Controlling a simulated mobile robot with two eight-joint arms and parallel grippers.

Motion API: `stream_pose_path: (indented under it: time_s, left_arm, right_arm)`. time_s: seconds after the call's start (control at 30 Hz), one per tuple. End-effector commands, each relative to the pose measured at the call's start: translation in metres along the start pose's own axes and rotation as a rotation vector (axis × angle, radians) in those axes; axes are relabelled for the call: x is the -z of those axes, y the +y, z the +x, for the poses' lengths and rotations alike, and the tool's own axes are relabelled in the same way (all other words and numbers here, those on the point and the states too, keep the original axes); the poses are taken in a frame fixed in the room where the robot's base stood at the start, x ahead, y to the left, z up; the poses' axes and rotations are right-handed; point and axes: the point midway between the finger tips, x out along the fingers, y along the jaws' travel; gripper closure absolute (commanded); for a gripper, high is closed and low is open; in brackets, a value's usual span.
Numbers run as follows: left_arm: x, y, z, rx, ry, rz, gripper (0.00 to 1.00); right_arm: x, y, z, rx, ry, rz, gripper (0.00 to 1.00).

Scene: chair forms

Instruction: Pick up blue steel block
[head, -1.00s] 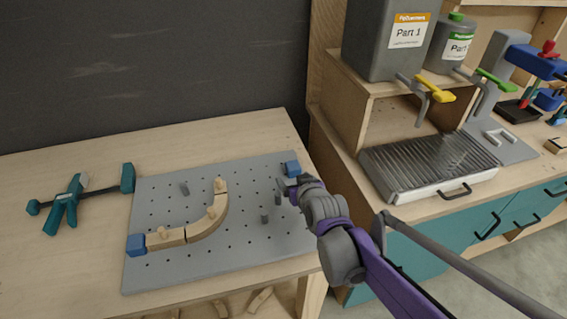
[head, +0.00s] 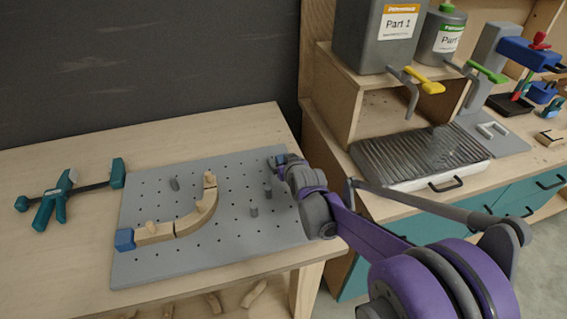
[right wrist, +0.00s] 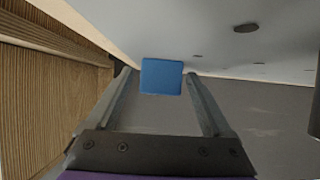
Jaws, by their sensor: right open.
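A blue block (head: 281,158) is at the far right corner of the grey pegboard, mostly covered by my right gripper (head: 280,163) in the head view. In the right wrist view the same blue block (right wrist: 161,76) shows between the tips of the two open fingers, with the finger on each side close to it. Whether the fingers touch it I cannot tell. A second blue block (head: 125,239) sits at the left edge of the board, against the end of a curved wooden form. My left gripper is not in view.
The grey pegboard (head: 160,262) lies on a wooden table with several pegs and a curved wooden piece (head: 190,222). A teal clamp (head: 65,195) lies left of it. On the right, a bench holds a metal grate tray (head: 418,157) and canisters with taps.

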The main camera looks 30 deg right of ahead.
Motion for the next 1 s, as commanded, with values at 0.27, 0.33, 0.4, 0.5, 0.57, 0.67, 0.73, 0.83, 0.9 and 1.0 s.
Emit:
stream_pose_path:
  time_s: [0.27,0.33,0.4,0.5,0.57,0.67,0.73,0.83,0.9,1.0]
  left_arm:
    - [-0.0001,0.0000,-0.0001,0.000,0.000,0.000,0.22]
    - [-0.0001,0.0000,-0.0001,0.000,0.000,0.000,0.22]
    - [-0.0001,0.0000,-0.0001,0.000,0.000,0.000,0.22]
    - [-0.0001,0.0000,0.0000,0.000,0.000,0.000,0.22]
    - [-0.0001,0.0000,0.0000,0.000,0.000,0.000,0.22]
    - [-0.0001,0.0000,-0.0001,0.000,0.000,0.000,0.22]
    - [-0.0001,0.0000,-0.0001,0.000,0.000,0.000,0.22]
    - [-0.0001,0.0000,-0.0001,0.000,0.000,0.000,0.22]
    - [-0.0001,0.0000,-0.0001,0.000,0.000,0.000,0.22]
    - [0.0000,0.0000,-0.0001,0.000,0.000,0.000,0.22]
  right_arm:
    - [-0.0001,-0.0001,0.0000,0.000,0.000,0.000,0.29]
    - [-0.0001,-0.0001,0.0000,0.000,0.000,0.000,0.42]
    - [-0.0001,-0.0001,0.0000,0.000,0.000,0.000,0.55]
    - [-0.0001,-0.0001,-0.0001,0.000,0.000,0.000,0.73]
    - [-0.0001,-0.0001,-0.0001,0.000,0.000,0.000,0.83]
    - [0.0000,-0.0001,-0.0001,0.000,0.000,0.000,1.00]
    - [0.0000,-0.0001,-0.0002,0.000,0.000,0.000,1.00]
    - [0.0000,-0.0001,-0.0002,0.000,0.000,0.000,1.00]
    - [0.0006,-0.0001,-0.0004,0.000,0.001,0.000,1.00]
    - [0.0005,0.0000,-0.0004,0.000,0.001,0.000,1.00]
